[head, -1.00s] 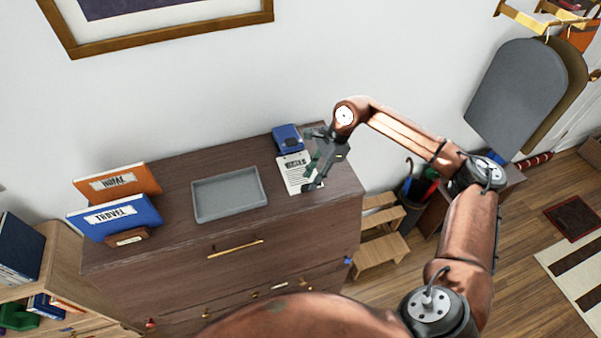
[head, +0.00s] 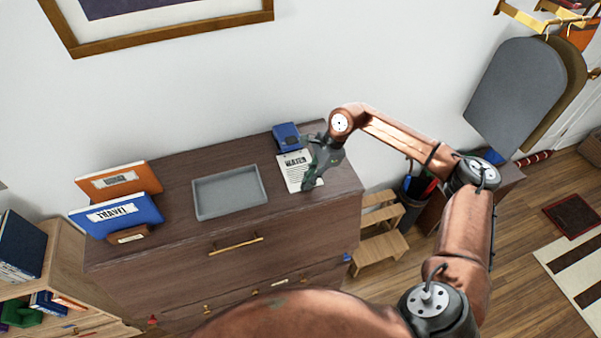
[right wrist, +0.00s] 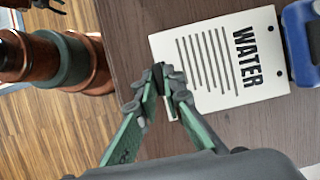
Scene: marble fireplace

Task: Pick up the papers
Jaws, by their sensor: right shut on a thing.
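The papers (head: 292,171) are a white sheet or stack headed "WATER", lying on the dresser top near its right end. They also show in the right wrist view (right wrist: 218,65), flat on the dark wood. My right gripper (head: 308,186) is at their front right edge. In the right wrist view my right gripper (right wrist: 168,97) has its fingers closed together at the papers' near corner, shut on the papers' edge. The fingers hide that corner, so how much is gripped cannot be told. My left gripper is not in view.
A blue hole punch-like object (head: 286,136) stands just behind the papers. An empty grey tray (head: 229,213) lies left of them on the dresser (head: 175,192). Orange (head: 118,179) and blue (head: 118,213) binders stand at the left end. Wooden steps (head: 380,251) are right of the dresser.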

